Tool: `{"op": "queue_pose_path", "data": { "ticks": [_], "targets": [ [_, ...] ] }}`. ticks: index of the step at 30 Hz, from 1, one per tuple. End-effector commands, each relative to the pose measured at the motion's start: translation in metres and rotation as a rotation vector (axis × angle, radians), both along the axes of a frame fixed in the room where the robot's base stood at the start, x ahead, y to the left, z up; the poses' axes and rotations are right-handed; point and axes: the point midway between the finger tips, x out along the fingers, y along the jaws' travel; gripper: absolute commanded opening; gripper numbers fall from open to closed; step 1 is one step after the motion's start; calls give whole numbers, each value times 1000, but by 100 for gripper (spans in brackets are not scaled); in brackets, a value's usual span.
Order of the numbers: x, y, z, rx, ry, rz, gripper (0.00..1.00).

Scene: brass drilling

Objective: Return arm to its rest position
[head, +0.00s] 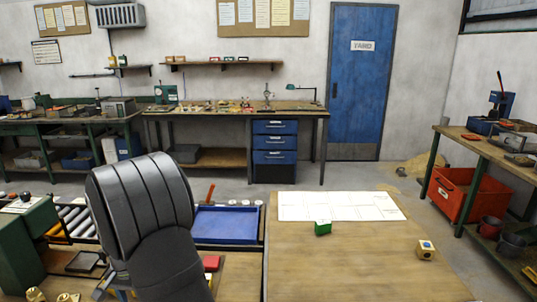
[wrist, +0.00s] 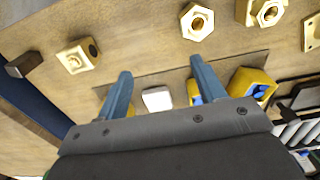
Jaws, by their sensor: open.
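My gripper (wrist: 160,67) is open in the wrist view, its two blue fingers well apart with nothing between them. Beyond the fingertips is a wooden surface (wrist: 140,35) with brass parts on it. A brass hex nut (wrist: 197,21) is above the right finger, and a square-based brass fitting (wrist: 76,57) is to the left of the left finger. A small white block (wrist: 157,99) shows between the fingers but deeper in the picture, apart from them. In the head view my dark arm covers the lower left, and my gripper is mostly hidden behind it.
A blue tray (head: 228,224) lies right of my arm, with a red block (head: 212,263) near it. A green machine (head: 28,245) stands left.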

Motion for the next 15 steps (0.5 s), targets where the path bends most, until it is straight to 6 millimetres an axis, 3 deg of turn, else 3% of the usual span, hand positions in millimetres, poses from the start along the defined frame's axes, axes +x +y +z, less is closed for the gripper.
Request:
{"op": "queue_pose_path", "data": {
  "ticks": [9,15],
  "targets": [
    [16,-54,34,1,-1,-4,63],
    [41,-86,36,0,0,-77,63]
  ]
}}
